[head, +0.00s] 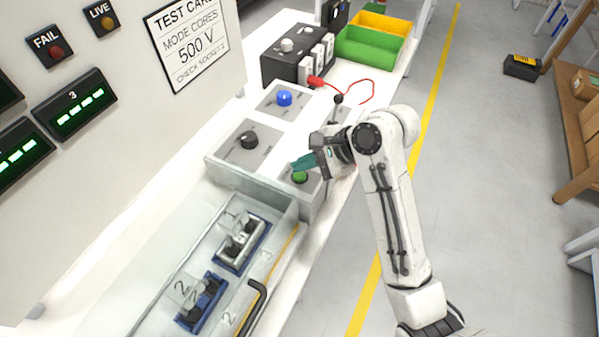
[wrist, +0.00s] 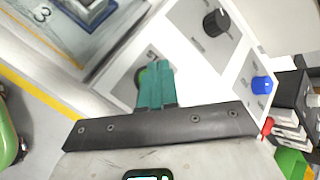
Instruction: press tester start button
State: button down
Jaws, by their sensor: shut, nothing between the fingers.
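The green button (head: 300,178) sits on a grey plate at the near right corner of the white control panel (head: 222,174). I take it to be the start button. In the head view my gripper (head: 296,164) has its teal fingers just above the button, partly covering it. I cannot tell whether the fingertips touch the button.
A black knob (head: 249,140), a blue knob (head: 284,97) and a small black-tipped lever (head: 338,99) stand on the panel. A clear-covered fixture (head: 240,240) lies nearer. A black box (head: 290,62) with a red lead and green and yellow bins (head: 368,48) stand beyond. Open floor lies right.

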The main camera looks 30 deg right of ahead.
jog(key=shift+f, duration=0.15)
jog(key=shift+f+p, duration=0.25)
jog(key=shift+p, duration=0.15)
jog(key=shift+f, duration=0.45)
dwell(0.7)
jog(key=shift+r+p, duration=0.15)
jog(key=shift+p, duration=0.2)
jog(key=shift+r+p, duration=0.8)
jog(key=shift+p, duration=0.4)
